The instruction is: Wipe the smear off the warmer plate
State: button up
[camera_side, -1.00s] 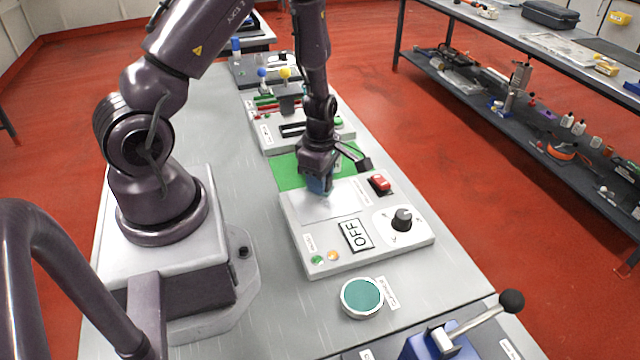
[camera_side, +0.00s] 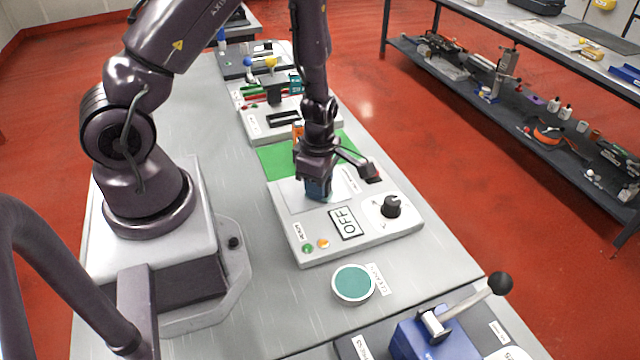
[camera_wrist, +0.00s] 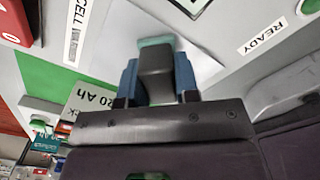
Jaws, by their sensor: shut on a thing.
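My gripper (camera_side: 318,189) is shut on a grey block with a teal end (camera_wrist: 155,65). The block sits between the blue finger pads in the wrist view. In the side view the fingers point down over the pale warmer plate (camera_side: 296,196) on the white panel; the held block is mostly hidden there. The block's end is at or just above the plate; I cannot tell if it touches. The plate also shows in the wrist view (camera_wrist: 202,62). No smear is clearly visible; my gripper hides part of the plate.
The white panel (camera_side: 285,240) carries an OFF display (camera_side: 343,223), a black knob (camera_side: 391,206) and small green and orange buttons. A green mat (camera_side: 275,160) lies behind it. A round teal-topped dish (camera_side: 353,283) and a blue lever fixture (camera_side: 437,338) stand in front.

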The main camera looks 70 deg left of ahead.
jog(key=shift+a, duration=2.8)
notch_tip(320, 180, up, 8)
jog(key=shift+d, duration=0.15)
